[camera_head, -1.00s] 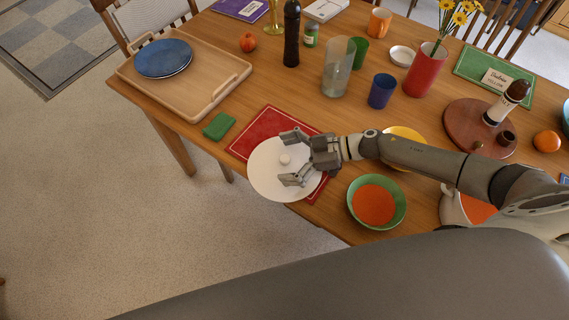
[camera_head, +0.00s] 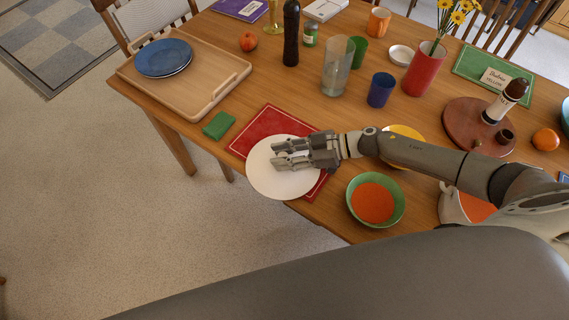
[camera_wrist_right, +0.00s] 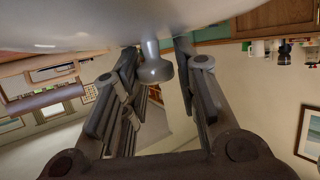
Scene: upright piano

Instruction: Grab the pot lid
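The pot lid (camera_head: 268,184) is a round white disc over the red mat, near the table's front edge in the head view. In the right wrist view its pale surface (camera_wrist_right: 75,20) fills the top, with a grey knob (camera_wrist_right: 154,68) sticking out. My right gripper (camera_head: 276,155) is over the lid's middle and hides the knob in the head view. My left gripper is not in view.
The red mat (camera_head: 262,127) lies on the wooden table. A green bowl with orange contents (camera_head: 375,203) is right of the lid. A green cloth (camera_head: 218,125) and a wooden tray (camera_head: 205,107) are left. A blue cup (camera_head: 380,90) and glass vase (camera_head: 336,68) stand behind.

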